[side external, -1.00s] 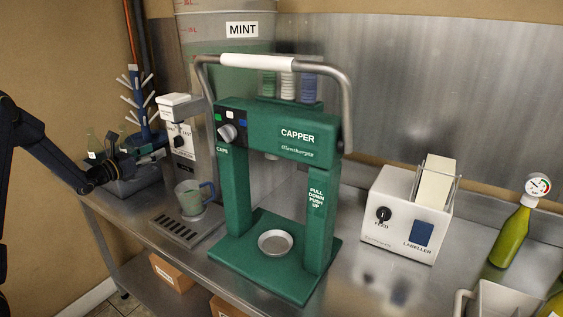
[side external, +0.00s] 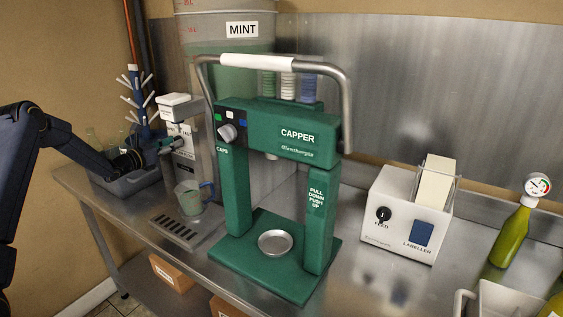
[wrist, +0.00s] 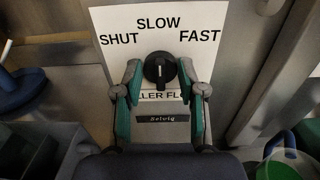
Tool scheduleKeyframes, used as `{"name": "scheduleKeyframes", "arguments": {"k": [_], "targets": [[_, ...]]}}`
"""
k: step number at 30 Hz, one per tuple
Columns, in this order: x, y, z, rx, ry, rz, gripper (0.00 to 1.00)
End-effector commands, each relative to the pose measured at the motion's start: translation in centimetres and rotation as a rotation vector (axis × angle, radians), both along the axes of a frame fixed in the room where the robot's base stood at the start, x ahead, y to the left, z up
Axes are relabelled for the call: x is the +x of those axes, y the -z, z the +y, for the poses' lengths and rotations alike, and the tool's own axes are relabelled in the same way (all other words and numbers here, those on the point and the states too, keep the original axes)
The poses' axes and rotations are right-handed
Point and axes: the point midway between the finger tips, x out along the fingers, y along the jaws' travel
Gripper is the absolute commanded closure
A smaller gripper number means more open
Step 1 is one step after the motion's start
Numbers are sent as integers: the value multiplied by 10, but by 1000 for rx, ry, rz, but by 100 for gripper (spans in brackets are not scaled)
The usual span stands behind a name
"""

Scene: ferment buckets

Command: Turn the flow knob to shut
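The flow knob (wrist: 160,70) is round and black, on a white plate marked SHUT at left, SLOW at top and FAST at right (wrist: 130,48). Its white pointer line stands upright, in line with SLOW. My gripper (wrist: 160,72) is open, one fingertip on each side of the knob in the wrist view, with small gaps showing. In the side view my gripper (side external: 172,144) is in front of the filler (side external: 184,163) and hides the knob. Whether the fingers touch the knob cannot be told.
A mug with a blue handle (side external: 190,203) stands under the filler, above the drip grate (side external: 175,231). The green capper (side external: 237,180) stands close to the right. A grey bin (side external: 128,186) and a blue bottle tree (side external: 140,100) are behind my gripper at left.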

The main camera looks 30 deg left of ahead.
Motion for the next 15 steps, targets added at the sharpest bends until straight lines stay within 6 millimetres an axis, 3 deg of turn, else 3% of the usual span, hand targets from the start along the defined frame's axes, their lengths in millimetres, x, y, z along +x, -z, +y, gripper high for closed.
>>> {"name": "scheduleKeyframes", "arguments": {"k": [1,10,15], "targets": [[0,0,0,0,0,0,68],[0,0,0,0,0,0,99],[0,0,0,-9,-1,0,99]]}}
